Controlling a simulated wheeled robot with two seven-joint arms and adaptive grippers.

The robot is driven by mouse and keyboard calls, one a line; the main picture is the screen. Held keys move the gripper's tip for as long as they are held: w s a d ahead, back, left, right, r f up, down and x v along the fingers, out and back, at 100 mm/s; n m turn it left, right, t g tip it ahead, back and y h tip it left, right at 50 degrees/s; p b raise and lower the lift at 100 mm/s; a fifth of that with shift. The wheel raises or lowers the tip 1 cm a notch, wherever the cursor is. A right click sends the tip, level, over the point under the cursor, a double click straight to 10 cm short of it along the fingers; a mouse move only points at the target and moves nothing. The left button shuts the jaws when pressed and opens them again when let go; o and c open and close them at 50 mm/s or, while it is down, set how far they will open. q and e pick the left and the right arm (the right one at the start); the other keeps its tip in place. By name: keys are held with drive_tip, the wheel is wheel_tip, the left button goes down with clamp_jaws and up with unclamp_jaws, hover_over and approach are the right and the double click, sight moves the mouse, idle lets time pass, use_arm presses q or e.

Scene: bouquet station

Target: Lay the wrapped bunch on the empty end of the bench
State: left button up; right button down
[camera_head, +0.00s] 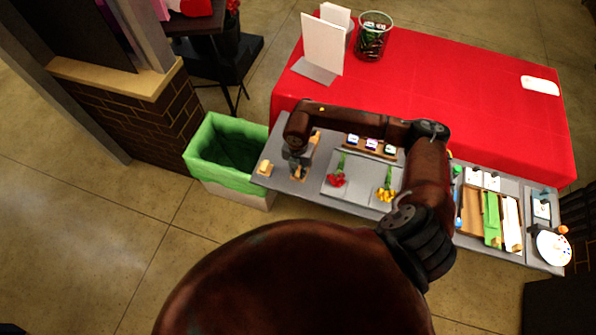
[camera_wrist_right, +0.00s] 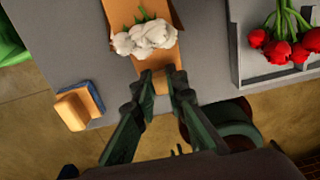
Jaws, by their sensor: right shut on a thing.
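The wrapped bunch, white flowers in brown paper, shows in the right wrist view (camera_wrist_right: 146,38). My right gripper (camera_wrist_right: 160,82) is shut on the narrow end of its paper, and the blooms lie just past the fingertips. In the head view my right gripper (camera_head: 297,165) is over the left end of the grey bench (camera_head: 335,203); the bunch is mostly hidden there by the gripper and arm. I cannot tell whether the bunch touches the bench top. My left gripper is not in view.
A small yellowish block (camera_head: 265,168) sits at the bench's left edge, beside a green-lined bin (camera_head: 205,140). A grey tray (camera_head: 345,197) holds red flowers (camera_head: 336,178) and yellow flowers (camera_head: 385,193). A red-covered table (camera_head: 450,80) stands behind. Wooden trays and a plate (camera_head: 552,247) fill the right end.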

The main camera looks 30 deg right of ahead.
drive_tip(key=c, duration=1.9)
unclamp_jaws()
drive_tip(key=shift+o, duration=0.8)
drive_tip(key=shift+o, duration=1.4)
drive_tip(key=shift+r, duration=0.1)
drive_tip(key=shift+r+p, duration=2.35)
drive_tip(key=shift+r, duration=1.1)
drive_tip(key=shift+a+f, duration=0.1)
